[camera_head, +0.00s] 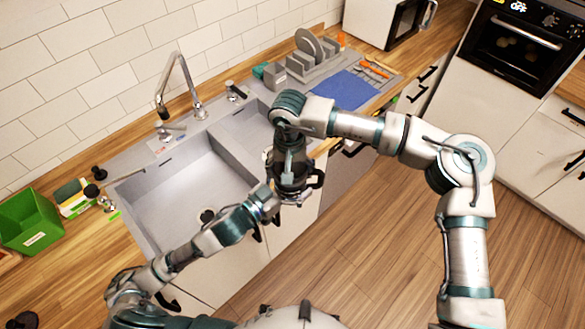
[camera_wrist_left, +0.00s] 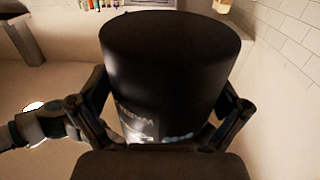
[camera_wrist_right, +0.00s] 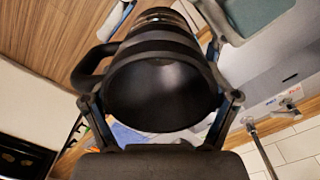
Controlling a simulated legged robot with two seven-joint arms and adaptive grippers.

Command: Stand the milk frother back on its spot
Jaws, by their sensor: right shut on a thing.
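The milk frother (camera_wrist_right: 160,92) is a dark, rounded body with a black loop handle (camera_wrist_right: 88,70). It is between my two grippers, in front of the sink's front edge. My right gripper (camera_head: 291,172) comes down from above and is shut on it. In the right wrist view its fingers lie on both sides of the body. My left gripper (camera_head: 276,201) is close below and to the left. In the left wrist view a black cylinder with pale lettering (camera_wrist_left: 145,122) stands between its fingers; whether they press on it is unclear. The head view shows the frother mostly hidden.
A grey sink (camera_head: 165,205) with a tall tap (camera_head: 178,85) lies behind my arms. A dish rack (camera_head: 312,60) and a blue mat (camera_head: 343,90) are at the counter's right. A green box (camera_head: 30,222) stands at the left. The wooden floor is clear.

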